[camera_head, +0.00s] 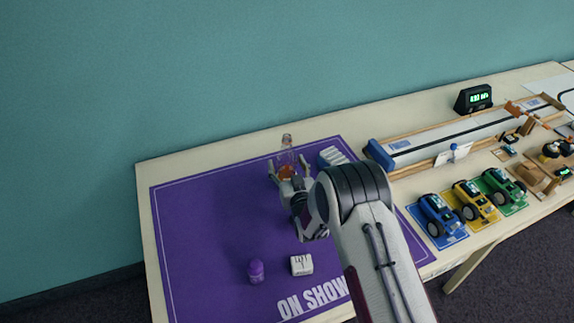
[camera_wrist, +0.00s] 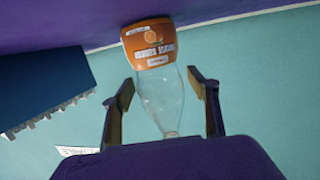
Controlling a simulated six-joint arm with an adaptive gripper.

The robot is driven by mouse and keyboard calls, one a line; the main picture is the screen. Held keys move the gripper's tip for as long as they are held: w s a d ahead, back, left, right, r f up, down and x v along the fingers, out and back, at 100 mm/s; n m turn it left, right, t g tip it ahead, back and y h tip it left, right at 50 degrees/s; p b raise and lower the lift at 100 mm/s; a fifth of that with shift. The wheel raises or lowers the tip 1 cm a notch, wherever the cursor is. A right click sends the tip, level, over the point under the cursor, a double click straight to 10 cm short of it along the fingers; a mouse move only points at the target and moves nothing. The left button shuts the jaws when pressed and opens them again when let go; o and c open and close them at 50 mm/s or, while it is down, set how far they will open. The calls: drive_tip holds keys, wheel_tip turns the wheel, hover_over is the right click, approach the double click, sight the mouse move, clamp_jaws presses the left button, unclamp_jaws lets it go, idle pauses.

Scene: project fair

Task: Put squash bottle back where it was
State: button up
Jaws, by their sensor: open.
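The squash bottle (camera_head: 286,153) is clear with an orange label at its lower part. It stands upright towards the back of the purple mat (camera_head: 200,235). My gripper (camera_head: 287,165) is open, with its fingers low at the bottle's near side. In the wrist view, which is upside down, the bottle (camera_wrist: 161,95) appears between the two spread fingers of my gripper (camera_wrist: 161,80), with a gap on each side. Its orange label sits at the mat. My wrist hides part of the mat in the head view.
A blue and white block (camera_head: 334,157) stands close to the right of the bottle; its blue side (camera_wrist: 45,85) shows in the wrist view. A purple pot (camera_head: 256,271) and a white cube (camera_head: 301,265) stand at the front. A long track (camera_head: 440,145) and toy cars (camera_head: 440,217) lie right. The mat's left is clear.

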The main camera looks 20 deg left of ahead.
sight(290, 170)
drive_tip(key=shift+r, duration=0.15)
drive_tip(key=shift+v, duration=3.75)
